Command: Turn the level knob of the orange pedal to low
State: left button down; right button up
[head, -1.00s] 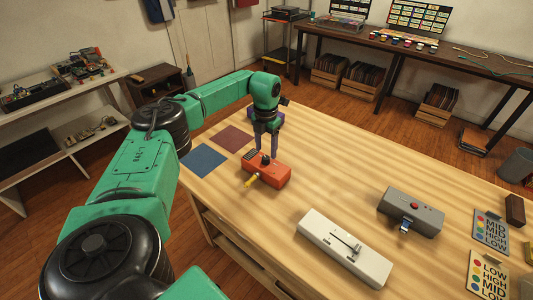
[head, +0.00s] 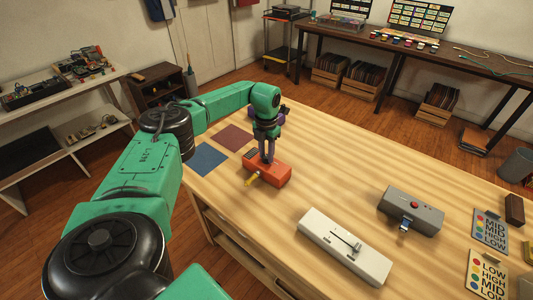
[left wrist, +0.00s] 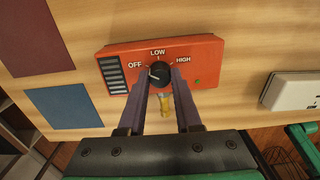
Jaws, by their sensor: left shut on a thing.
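The orange pedal (head: 280,178) lies on the wooden table, with a yellow plug (head: 250,181) at its near side. In the left wrist view the orange pedal (left wrist: 208,50) shows OFF, LOW and HIGH from left to right around its black knob (left wrist: 159,71). The knob's pale mark seems to face left, toward OFF. A green light is lit on the pedal's right part. My left gripper (head: 268,163) is over the pedal from above. Its two purple fingers (left wrist: 160,79) are shut on the knob, one at each side. My right gripper is not seen.
A blue mat (head: 207,158) and a maroon mat (head: 235,138) lie left of the pedal. A white slider box (head: 340,245) and a grey pedal (head: 405,208) stand to the right. Label cards (head: 490,230) lie at the far right. Bare table lies between.

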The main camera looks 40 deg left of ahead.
pick_arm(q)
jog(key=shift+m, duration=0.9)
dwell(0.7)
jog(key=c, duration=0.6)
grip_release()
jog(key=shift+r, duration=0.15)
